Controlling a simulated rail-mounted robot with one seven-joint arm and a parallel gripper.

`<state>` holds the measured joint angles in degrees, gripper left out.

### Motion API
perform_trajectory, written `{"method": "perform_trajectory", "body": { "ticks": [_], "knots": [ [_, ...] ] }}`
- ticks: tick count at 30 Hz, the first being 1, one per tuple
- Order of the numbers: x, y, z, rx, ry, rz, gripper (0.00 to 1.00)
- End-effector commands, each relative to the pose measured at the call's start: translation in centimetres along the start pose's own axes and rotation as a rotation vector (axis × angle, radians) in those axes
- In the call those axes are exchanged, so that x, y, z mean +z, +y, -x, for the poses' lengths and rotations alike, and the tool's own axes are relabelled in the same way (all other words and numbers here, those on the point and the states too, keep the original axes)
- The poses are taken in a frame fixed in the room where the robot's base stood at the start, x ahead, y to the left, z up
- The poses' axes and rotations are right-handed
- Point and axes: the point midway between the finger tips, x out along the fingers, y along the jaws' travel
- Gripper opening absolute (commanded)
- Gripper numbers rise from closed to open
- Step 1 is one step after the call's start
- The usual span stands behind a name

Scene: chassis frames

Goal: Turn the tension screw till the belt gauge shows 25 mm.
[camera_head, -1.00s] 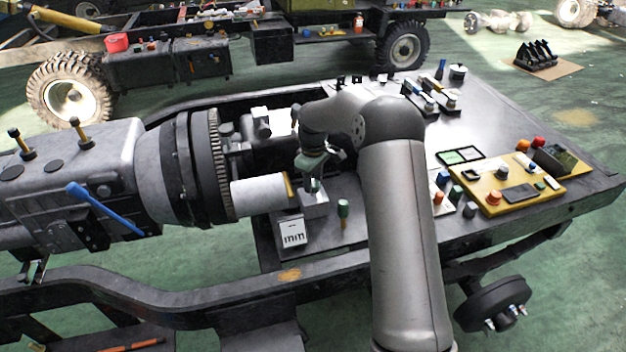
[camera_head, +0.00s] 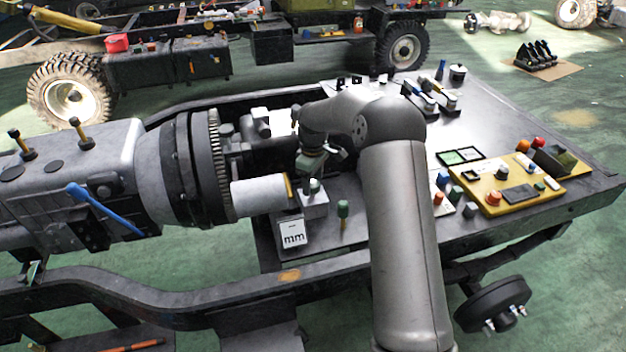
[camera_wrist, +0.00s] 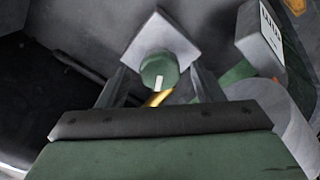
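A green tension-screw knob (camera_head: 314,186) with a pale mark stands on a small grey block (camera_head: 316,206). In the wrist view the knob (camera_wrist: 158,70) sits between the two fingers of my gripper (camera_wrist: 158,80), with a gap on each side. In the head view my gripper (camera_head: 312,170) is right above the knob; its fingertips are hard to make out there. A white "mm" gauge card (camera_head: 292,235) stands left of and in front of the block; its number cannot be read. It also shows at the upper right of the wrist view (camera_wrist: 270,30).
A white cylinder (camera_head: 259,195) with a yellow strip lies just left of the block. Another green-topped post (camera_head: 343,209) stands to the right. A yellow control panel (camera_head: 515,190) is at the right of the table. A large grey gearbox (camera_head: 90,180) is at the left.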

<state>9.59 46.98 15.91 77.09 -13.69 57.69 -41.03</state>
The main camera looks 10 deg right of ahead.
Motion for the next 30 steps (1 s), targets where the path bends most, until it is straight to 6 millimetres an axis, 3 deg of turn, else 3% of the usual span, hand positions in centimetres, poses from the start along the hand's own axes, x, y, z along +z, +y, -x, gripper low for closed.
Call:
{"method": "perform_trajectory", "body": {
  "ticks": [8,24,30],
  "knots": [
    [0.0,0.1,1.3,0.002,0.001,0.0,0.6],
    [0.0,0.1,13.7,0.002,0.001,0.0,0.6],
    [-0.1,0.0,16.5,0.001,0.001,0.001,0.6]
  ]
}}
